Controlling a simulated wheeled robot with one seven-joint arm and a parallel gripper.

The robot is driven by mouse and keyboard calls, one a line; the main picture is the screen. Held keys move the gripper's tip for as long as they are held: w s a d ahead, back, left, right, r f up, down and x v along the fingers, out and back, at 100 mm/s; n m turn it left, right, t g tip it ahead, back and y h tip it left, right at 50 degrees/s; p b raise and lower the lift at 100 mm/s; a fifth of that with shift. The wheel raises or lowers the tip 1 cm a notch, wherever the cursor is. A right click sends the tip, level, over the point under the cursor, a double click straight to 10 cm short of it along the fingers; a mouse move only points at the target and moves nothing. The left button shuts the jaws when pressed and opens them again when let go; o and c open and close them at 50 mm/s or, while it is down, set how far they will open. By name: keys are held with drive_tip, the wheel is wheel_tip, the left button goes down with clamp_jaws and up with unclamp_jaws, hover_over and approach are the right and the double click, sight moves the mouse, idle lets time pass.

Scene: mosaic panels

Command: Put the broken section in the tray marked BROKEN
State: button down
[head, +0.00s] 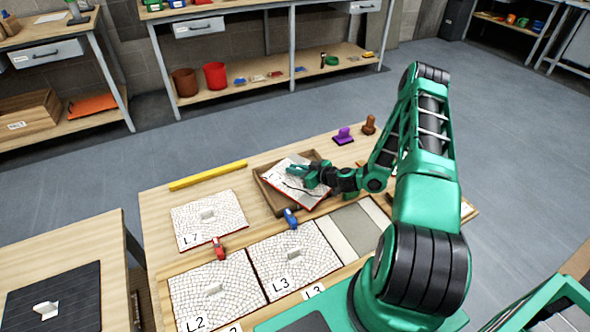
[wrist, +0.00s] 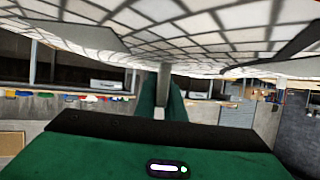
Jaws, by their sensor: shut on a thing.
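My gripper (head: 305,174) is shut on a white mosaic section (head: 302,198) with a dark crack line across it. The section is tilted over a brown wooden tray (head: 264,197) at the back middle of the table; I cannot tell whether they touch. The section hides much of the tray's inside, and no marking on the tray can be read. In the wrist view the section's tiled face (wrist: 215,25) fills the top, with my gripper (wrist: 165,85) below it.
Mosaic sections marked L7 (head: 195,222), L2 (head: 195,290) and L3 (head: 280,268) lie on the table. A red clamp (head: 218,248), a blue clamp (head: 290,219) and a yellow bar (head: 208,175) are near. Purple (head: 343,136) and brown (head: 369,125) stamps stand behind the tray.

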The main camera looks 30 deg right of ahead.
drive_tip(key=c, duration=1.8)
unclamp_jaws()
drive_tip(key=shift+c, duration=0.2)
